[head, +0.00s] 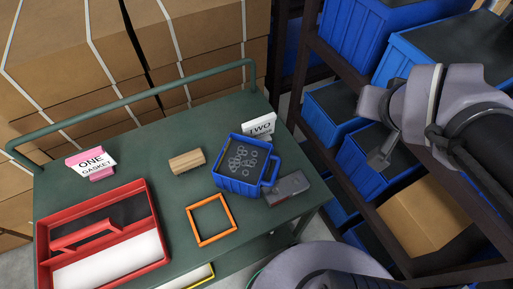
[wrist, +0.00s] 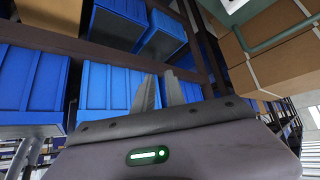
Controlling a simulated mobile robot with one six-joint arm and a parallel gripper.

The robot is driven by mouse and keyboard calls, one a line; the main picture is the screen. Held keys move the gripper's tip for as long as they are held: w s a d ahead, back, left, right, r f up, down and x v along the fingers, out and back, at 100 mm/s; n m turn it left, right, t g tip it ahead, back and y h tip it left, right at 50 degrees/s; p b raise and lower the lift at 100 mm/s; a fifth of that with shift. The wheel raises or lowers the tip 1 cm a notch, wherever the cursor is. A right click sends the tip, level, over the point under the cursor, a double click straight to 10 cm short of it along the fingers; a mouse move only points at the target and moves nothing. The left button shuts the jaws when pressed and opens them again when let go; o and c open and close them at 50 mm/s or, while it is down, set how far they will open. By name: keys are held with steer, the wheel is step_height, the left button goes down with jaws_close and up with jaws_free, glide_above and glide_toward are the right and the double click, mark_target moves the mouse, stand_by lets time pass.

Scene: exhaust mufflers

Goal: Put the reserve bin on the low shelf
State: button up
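A small blue bin (head: 228,181) with a side handle stands upright on the green cart top (head: 150,145), holding grey ring- or nut-like parts. It is the only blue bin on the cart; I cannot read a label naming it the reserve bin. A white "TWO" card (head: 260,125) stands behind it. Part of a lower level shows below the cart's front right edge, mostly hidden. My gripper (head: 380,160) is right of the cart, in front of the rack. In the wrist view its two fingers (wrist: 160,88) stand apart with nothing between them, pointing toward blue rack bins.
A dark rack (head: 345,75) with large blue bins (head: 375,158) and a cardboard box (head: 424,215) stands at right. The cart also holds a red tray (head: 157,228), orange frame (head: 232,219), wooden block (head: 187,162), grey device (head: 287,188) and "ONE GASKET" card (head: 92,163). Cartons are stacked behind.

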steer(key=w+d+n+t, duration=0.2)
steer(key=w+d+n, duration=0.15)
steer(key=w, duration=0.65)
steer(key=w+f+n+y, duration=0.2)
steer(key=w+f+n, duration=0.2)
steer(key=w, duration=0.2)
steer(key=n+g+y+p, duration=0.2)
steer(key=n+g+y, duration=0.5)
steer(key=n+y, duration=0.45)
glide_toward(257, 140)
steer(key=shift+m+y, duration=0.7)
steer(key=shift+y, duration=0.05)
steer(key=b+x, duration=0.2)
steer(key=x, duration=0.1)
steer(key=b+x, duration=0.3)
steer(key=f+b+x, duration=0.1)
steer(key=b+x, duration=0.1)
steer(key=x, duration=0.2)
steer(key=shift+w+d, duration=0.1)
steer(key=shift+d, duration=0.15)
steer(key=shift+r, duration=0.15)
jaws_close()
